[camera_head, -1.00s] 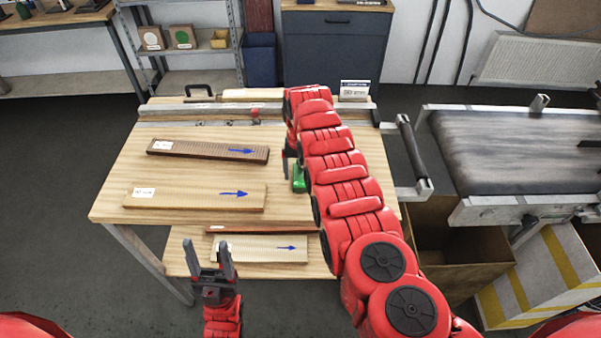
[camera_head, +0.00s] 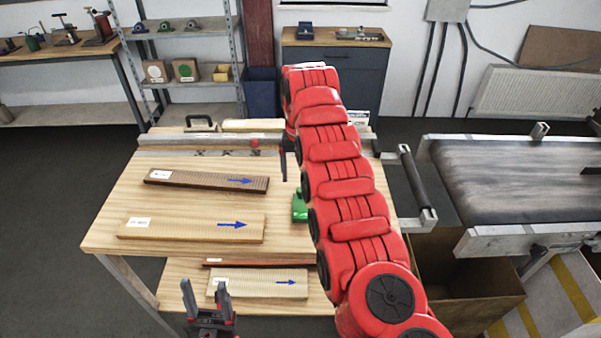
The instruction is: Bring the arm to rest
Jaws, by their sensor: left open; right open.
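My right arm (camera_head: 345,190) is raised and reaches forward over the right part of the wooden table (camera_head: 200,203). Only a dark finger of my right gripper (camera_head: 283,164) shows, left of the arm's far end; the rest is hidden behind the arm. My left gripper (camera_head: 208,296) is at the bottom edge, in front of the table, with its two fingers apart and nothing between them. A green object (camera_head: 299,208) sits on the table, partly hidden by my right arm.
A dark board (camera_head: 205,180) and a light board (camera_head: 190,229) with blue arrows lie on the table. More boards (camera_head: 258,284) lie on a lower shelf. A conveyor (camera_head: 510,175) stands at the right, above an open box (camera_head: 465,290).

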